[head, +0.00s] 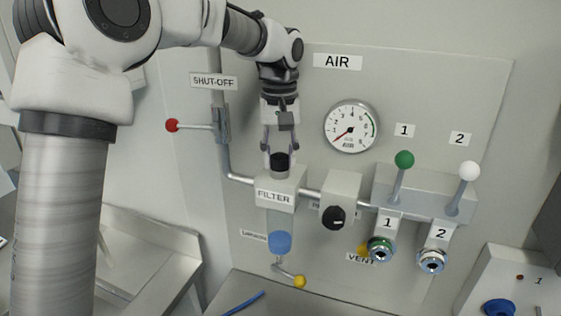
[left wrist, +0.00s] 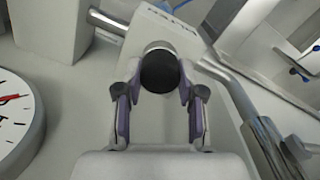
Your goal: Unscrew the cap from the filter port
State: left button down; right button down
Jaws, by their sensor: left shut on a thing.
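The black cap (head: 280,160) sits at the top of the filter block (head: 275,188), which carries the label FILTER. My left gripper (head: 280,157) comes down from above and is shut on the cap, one finger on each side. In the left wrist view, the round dark cap (left wrist: 160,71) lies between the two fingertips of the gripper (left wrist: 160,80). The filter port under the cap is mostly hidden, so I cannot tell how far the cap is screwed in. My right gripper is not in view.
A shut-off lever with a red knob (head: 172,125) is left of the gripper. The gauge (head: 351,126), a black regulator knob (head: 333,217), and green (head: 404,159) and white (head: 470,171) levers stand to the right. A yellow-knobbed drain (head: 299,281) hangs below the filter.

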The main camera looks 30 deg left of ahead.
pick_arm(q)
jog(key=n, duration=0.3)
jog(key=shift+n, duration=1.2)
jog(key=n, duration=0.5)
jog(key=shift+n, duration=0.4)
jog(key=c, duration=0.8)
grip_release()
jog(key=shift+d, duration=0.1)
jog(key=m, duration=0.4)
jog(key=shift+s, duration=0.1)
jog(key=m, duration=0.4)
